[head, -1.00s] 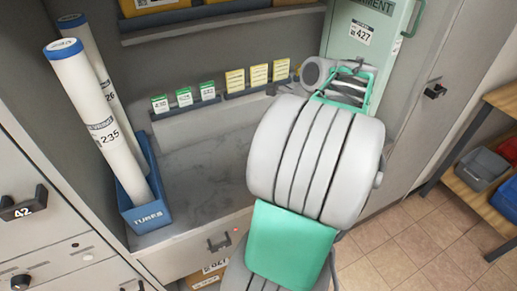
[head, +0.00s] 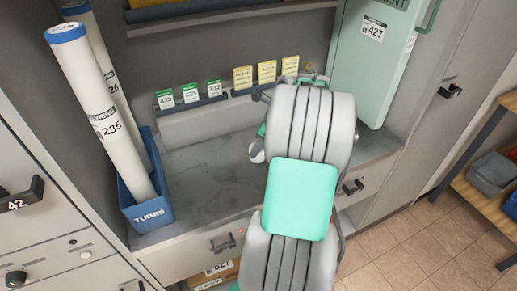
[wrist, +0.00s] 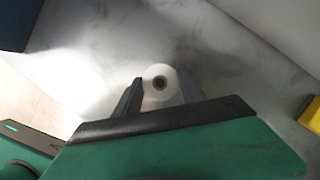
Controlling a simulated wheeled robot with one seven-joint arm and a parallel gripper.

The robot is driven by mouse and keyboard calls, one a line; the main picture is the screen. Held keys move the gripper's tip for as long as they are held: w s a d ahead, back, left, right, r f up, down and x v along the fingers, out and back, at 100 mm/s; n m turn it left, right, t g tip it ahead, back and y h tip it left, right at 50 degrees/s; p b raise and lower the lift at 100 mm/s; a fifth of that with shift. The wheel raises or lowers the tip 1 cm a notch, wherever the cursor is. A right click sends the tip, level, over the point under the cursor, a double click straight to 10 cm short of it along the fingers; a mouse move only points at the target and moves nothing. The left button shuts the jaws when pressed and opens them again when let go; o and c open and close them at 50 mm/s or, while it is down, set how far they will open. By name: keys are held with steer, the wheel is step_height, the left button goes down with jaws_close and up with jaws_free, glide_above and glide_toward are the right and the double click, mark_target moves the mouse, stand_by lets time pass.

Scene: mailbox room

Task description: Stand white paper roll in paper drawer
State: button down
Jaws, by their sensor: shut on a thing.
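My gripper (wrist: 160,90) is shut on a white paper roll (wrist: 160,98), seen end-on in the wrist view with its dark core showing between the two fingers. Pale marbled counter surface lies behind the roll; I cannot tell the gap between them. Below the counter are a left drawer front (head: 190,258) and a right drawer front (head: 365,180), each with a dark handle. I cannot tell which is the paper drawer.
A blue tubes bin (head: 152,213) holding tall white tubes (head: 97,103) stands left on the marbled counter (head: 205,180). Green and yellow cards (head: 243,77) line the back. A pale green locker (head: 375,75) stands right. The counter's middle is clear.

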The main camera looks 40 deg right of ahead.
steer(key=shift+f, duration=0.45)
steer(key=c, duration=0.7)
jaws_free()
steer(key=shift+f, duration=0.1)
